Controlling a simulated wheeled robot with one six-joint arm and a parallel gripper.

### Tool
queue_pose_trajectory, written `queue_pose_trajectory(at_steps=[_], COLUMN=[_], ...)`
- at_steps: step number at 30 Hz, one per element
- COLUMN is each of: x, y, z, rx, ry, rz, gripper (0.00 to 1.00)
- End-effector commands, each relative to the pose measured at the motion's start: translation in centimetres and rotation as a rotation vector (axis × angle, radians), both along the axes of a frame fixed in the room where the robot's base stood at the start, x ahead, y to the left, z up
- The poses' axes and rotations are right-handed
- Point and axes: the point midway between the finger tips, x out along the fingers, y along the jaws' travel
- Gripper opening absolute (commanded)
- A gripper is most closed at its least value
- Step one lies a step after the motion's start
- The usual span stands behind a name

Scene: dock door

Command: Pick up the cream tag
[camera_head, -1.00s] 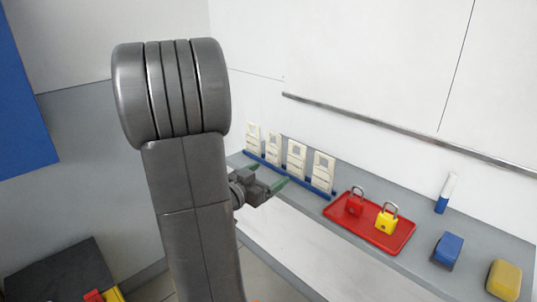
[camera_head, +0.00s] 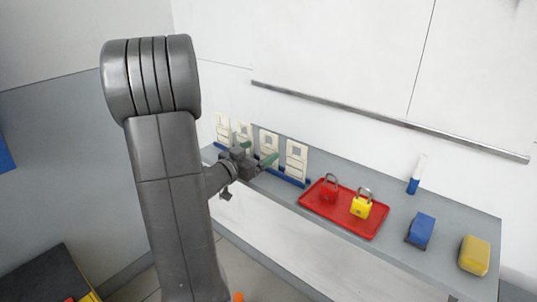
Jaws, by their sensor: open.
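Several cream tags stand upright in a row in a blue rack (camera_head: 290,180) on the grey shelf. The rightmost cream tag (camera_head: 297,164) shows almost whole. The one to its left (camera_head: 269,147) is also in view, and the leftmost cream tag (camera_head: 223,127) stands at the far end. Another between them is partly hidden by my gripper. My gripper (camera_head: 258,152) is open and empty, with its green-tipped fingers in front of the middle tags. I cannot tell how far its fingers are from them.
Right of the rack, a red tray (camera_head: 345,223) holds a red padlock (camera_head: 329,188) and a yellow padlock (camera_head: 361,206). Further right are a blue-and-white marker (camera_head: 416,175), a blue block (camera_head: 420,231) and a yellow block (camera_head: 474,254). A metal rail (camera_head: 380,118) runs along the wall behind.

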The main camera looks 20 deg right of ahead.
Motion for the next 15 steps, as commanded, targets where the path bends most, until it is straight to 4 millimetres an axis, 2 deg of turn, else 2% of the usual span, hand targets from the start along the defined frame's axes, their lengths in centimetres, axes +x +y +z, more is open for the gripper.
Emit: queue_pose_trajectory(at_steps=[7,15], x=[1.4,2.0], y=[-3.4,-4.3], z=[-0.3,-0.4], rx=[0.000,0.000], ry=[0.000,0.000], rz=[-0.003,0.000], gripper=[0.85,0.85])
